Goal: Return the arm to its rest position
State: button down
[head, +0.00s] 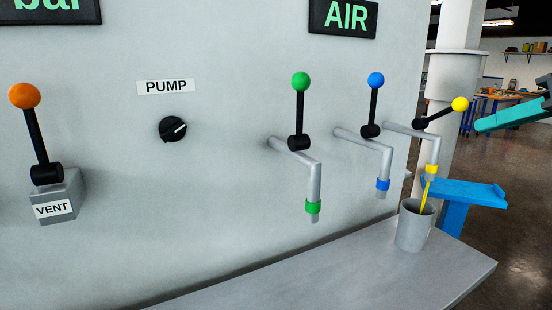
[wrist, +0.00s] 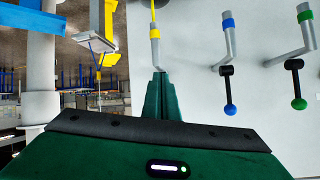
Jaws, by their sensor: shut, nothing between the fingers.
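My gripper (head: 480,125) is at the right edge of the head view, its teal fingers pointing left towards the yellow-knobbed lever (head: 440,114), a small gap away. In the wrist view, the dark green fingers (wrist: 160,76) are together and empty. The yellow lever is tilted over to the right. Yellow liquid (head: 425,195) runs from its yellow-banded spout (head: 431,172) into a grey cup (head: 414,226) on the ledge. The yellow spout also shows in the wrist view (wrist: 154,36), just beyond the fingertips. Most of my arm is out of the head view.
Green (head: 300,100) and blue (head: 374,100) levers stand upright on the grey wall. An orange-knobbed VENT lever (head: 38,135) and PUMP dial (head: 172,129) are further left. The grey ledge (head: 350,270) is otherwise clear. A blue stand (head: 465,192) and white column (head: 452,85) are at right.

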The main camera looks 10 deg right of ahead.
jog(key=s+a+f+m+g+h, duration=0.25)
jog(key=f+g, duration=0.25)
jog(key=f, duration=1.3)
jog(key=s+a+f+m+g, duration=0.1)
jog(key=s+f+m+g, duration=0.3)
jog(key=s+f, duration=0.9)
notch_tip(320, 180, down, 2)
jog(key=g, duration=0.2)
jog(key=shift+a+g, duration=0.25)
jog(key=shift+g, duration=0.15)
jog(key=shift+w+f+h, duration=0.25)
jog(key=shift+w, duration=0.45)
